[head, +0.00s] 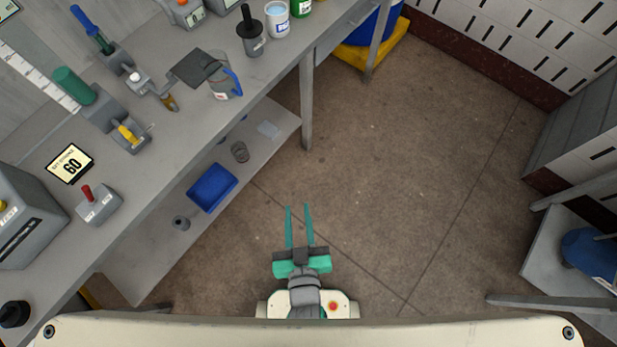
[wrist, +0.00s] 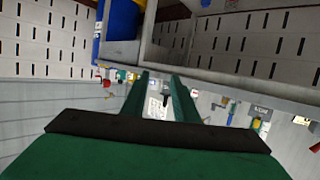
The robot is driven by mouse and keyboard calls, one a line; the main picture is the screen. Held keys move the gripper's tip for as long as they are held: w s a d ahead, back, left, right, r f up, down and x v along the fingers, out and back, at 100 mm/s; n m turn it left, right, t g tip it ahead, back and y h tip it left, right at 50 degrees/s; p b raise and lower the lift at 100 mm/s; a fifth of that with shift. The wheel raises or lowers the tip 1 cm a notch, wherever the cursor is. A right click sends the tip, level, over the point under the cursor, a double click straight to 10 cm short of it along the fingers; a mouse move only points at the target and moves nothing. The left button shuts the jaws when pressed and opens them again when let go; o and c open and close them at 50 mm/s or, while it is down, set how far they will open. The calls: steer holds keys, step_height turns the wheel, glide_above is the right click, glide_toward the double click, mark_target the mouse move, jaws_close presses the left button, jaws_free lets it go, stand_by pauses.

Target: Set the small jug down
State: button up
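The small jug (head: 221,90) is clear-looking with a blue handle and stands on the grey workbench (head: 262,84), near its front edge. A dark flat plate (head: 193,68) covers or adjoins its left side; I cannot tell whether they touch. My gripper (head: 298,208) is out over the floor, to the right of and below the bench in the head view, well apart from the jug. Its two green fingers are apart with nothing between them. The wrist view also shows the fingers (wrist: 163,85) apart and empty; I cannot make out the jug there.
A dark-handled grey container (head: 251,38) and a white tub (head: 278,21) stand beyond the jug. A device with a green cylinder (head: 74,86) and a display reading 60 (head: 69,163) are farther left. A blue bin (head: 212,187) sits on the lower shelf. The middle floor is clear.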

steer(key=s+d+r+m+h, duration=0.1)
steer(key=s+d+r, duration=0.1)
steer(key=s, duration=0.6)
steer(key=shift+s+d+r+m+t+h, duration=0.3)
steer(key=shift+d+r+t, duration=0.1)
steer(key=shift+r, duration=0.35)
steer(key=shift+a, duration=0.2)
